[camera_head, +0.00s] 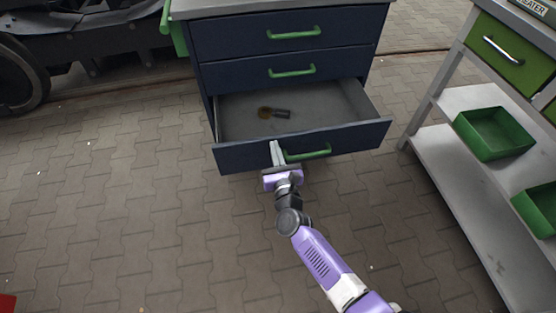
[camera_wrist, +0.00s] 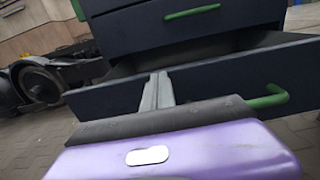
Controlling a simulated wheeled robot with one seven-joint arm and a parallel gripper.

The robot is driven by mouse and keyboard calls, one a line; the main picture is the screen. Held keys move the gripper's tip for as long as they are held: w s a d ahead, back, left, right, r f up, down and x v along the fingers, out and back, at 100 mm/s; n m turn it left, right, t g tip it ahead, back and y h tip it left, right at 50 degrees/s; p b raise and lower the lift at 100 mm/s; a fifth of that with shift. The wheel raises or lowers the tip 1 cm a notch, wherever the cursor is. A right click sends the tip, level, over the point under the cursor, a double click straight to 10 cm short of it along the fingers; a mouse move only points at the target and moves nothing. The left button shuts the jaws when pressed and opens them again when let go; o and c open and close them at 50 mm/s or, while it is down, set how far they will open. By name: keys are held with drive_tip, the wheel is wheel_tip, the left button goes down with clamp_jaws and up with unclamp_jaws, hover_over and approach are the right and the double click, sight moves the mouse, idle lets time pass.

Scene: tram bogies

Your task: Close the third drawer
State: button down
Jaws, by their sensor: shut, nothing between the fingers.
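The third drawer (camera_head: 235,158) of the dark blue cabinet is pulled out, with its grey inside showing. Its green handle (camera_head: 308,154) is on the front panel. My gripper (camera_head: 275,148) is shut and empty, with its fingertips at the drawer front just left of the handle. Whether they touch the panel I cannot tell. In the wrist view the shut fingers (camera_wrist: 157,92) stand before the drawer front (camera_wrist: 215,82), and the handle (camera_wrist: 268,100) is to their right. The two drawers above, with green handles (camera_head: 292,33) and (camera_head: 292,71), are shut.
A small tool (camera_head: 272,112) with a brownish end lies inside the open drawer. A grey shelf bench (camera_head: 440,165) with green bins (camera_head: 495,133) stands at the right. A dark bogie with a wheel (camera_head: 18,75) is at the left. The paved floor in front is clear.

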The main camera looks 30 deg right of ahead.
drive_tip(key=shift+w+d, duration=0.15)
drive_tip(key=shift+w, duration=0.25)
